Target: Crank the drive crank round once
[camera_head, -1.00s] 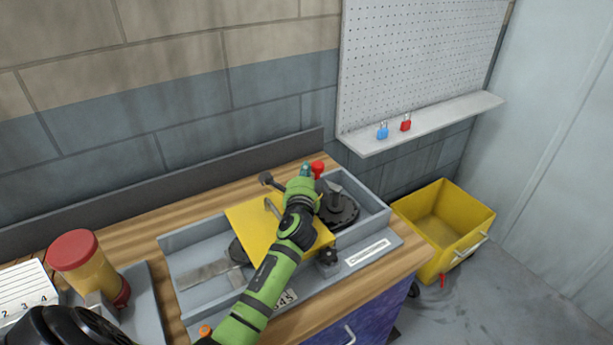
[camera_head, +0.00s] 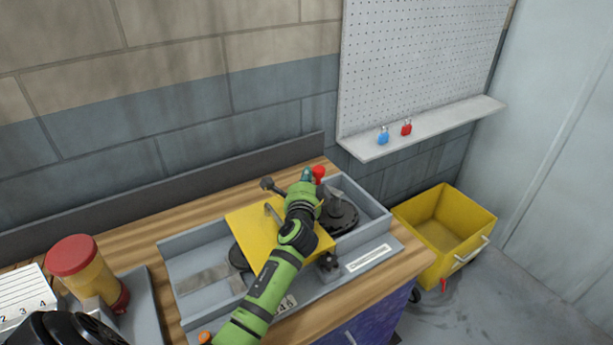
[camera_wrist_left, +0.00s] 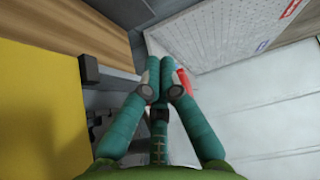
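The drive crank appears as a red knob (camera_head: 318,172) beside a dark round disc (camera_head: 342,215) with a grey piece on top, at the right end of the grey tray-like unit (camera_head: 190,240). My left gripper (camera_head: 307,174) is at the knob's left side. In the left wrist view my left fingers (camera_wrist_left: 161,72) lie together at the tips, and the red knob (camera_wrist_left: 185,82) shows just outside the right-hand finger, partly hidden by it. I cannot tell whether they touch. My right gripper is not in view.
A yellow plate (camera_head: 252,226) covers the unit's middle, under my left forearm. A red-lidded jar (camera_head: 85,275) stands at left. A yellow bin (camera_head: 445,230) is on the floor at right. Padlocks (camera_head: 383,136) sit on the shelf (camera_head: 430,128) above.

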